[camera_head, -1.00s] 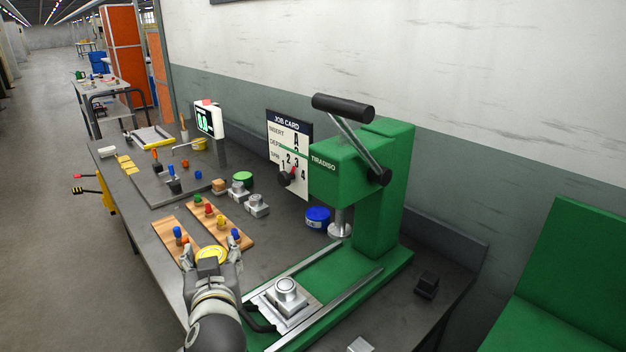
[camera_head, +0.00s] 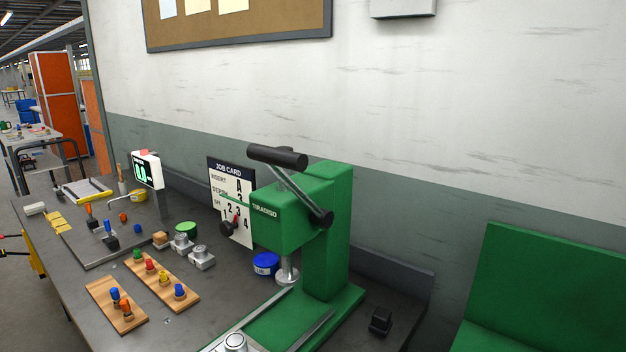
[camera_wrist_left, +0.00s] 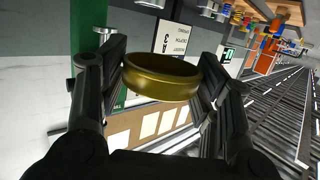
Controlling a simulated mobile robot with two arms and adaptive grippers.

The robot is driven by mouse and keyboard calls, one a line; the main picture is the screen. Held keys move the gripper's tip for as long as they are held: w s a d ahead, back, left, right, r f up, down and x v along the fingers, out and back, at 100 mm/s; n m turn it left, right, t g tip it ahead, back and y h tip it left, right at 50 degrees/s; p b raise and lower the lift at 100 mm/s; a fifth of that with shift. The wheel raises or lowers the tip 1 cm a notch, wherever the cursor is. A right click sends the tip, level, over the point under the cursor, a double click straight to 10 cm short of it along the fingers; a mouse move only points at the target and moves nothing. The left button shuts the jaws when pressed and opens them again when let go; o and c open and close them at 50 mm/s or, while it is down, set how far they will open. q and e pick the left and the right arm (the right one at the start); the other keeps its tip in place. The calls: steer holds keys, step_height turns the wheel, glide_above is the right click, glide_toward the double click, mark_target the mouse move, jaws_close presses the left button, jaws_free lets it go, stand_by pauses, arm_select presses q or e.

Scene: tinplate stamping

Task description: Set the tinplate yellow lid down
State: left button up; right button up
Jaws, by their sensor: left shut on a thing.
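The tinplate yellow lid (camera_wrist_left: 160,86), a shallow gold-yellow ring shape, shows in the left wrist view. My left gripper (camera_wrist_left: 163,72) is shut on it, with a dark finger at each side. The lid is held off any surface, with the wall and bench scene behind it tilted in that view. Neither the lid nor my left gripper shows in the head view now. My right gripper is in no view.
The green press (camera_head: 325,235) stands on the grey bench (camera_head: 190,322), with the job card (camera_head: 228,185) behind it. Two wooden peg boards (camera_head: 160,281) and a blue tin (camera_head: 265,263) lie nearby. Some bench front is bare.

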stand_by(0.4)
arm_select(q)
steer(key=w+a+r+n+g+y, duration=0.2)
steer(key=w+a+r+n+y, duration=0.4)
steer(key=a, duration=0.3)
steer(key=shift+w+r+y, duration=0.35)
steer(key=shift+w+y, duration=0.1)
steer(key=shift+y, duration=0.45)
